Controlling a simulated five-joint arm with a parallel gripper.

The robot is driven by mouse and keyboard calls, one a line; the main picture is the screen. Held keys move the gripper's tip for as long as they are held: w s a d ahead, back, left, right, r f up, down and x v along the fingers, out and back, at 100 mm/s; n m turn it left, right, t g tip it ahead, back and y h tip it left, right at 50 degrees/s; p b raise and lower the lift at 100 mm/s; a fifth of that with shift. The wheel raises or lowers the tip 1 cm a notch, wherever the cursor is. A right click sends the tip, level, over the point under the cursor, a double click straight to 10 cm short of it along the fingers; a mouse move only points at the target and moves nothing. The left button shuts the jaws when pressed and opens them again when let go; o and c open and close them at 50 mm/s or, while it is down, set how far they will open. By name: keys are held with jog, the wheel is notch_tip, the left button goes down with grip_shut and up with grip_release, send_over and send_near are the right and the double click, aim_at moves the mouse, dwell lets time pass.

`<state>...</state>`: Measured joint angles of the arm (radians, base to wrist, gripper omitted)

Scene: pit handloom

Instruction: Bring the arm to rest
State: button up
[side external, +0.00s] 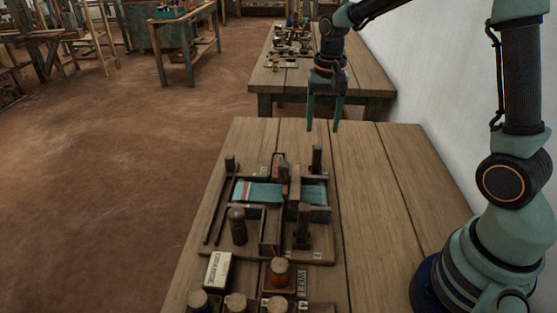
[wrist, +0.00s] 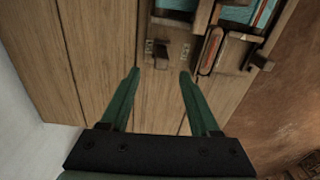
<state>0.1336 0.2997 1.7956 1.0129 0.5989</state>
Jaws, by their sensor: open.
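My gripper (side external: 323,128) hangs from my arm above the far part of the wooden table, its two green fingers pointing down. In the wrist view my gripper (wrist: 159,72) shows its fingers spread apart with nothing between them but table boards and a small dark wooden part beyond the tips. It looks clear of the small loom (side external: 262,222), which stands on the table below and toward the camera. The loom carries a teal cloth (side external: 258,192) with a red and white striped edge. Part of the loom also shows at the top of the wrist view (wrist: 237,50).
A white labelled box (side external: 217,270) and several round-topped wooden pegs (side external: 280,272) stand at the loom's near end. A white wall (side external: 430,80) runs along the right. A second table (side external: 350,80) with small items stands behind.

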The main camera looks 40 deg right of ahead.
jog(key=s+a+r+n+t, duration=0.2)
jog(key=s+r+n, duration=0.2)
jog(key=s, duration=0.2)
jog(key=s+a+r+n+t, duration=0.3)
jog(key=s+r+n, duration=0.1)
jog(key=s, duration=0.3)
jog(key=shift+a+r, duration=0.3)
jog(key=shift+r, duration=0.25)
dwell(1.1)
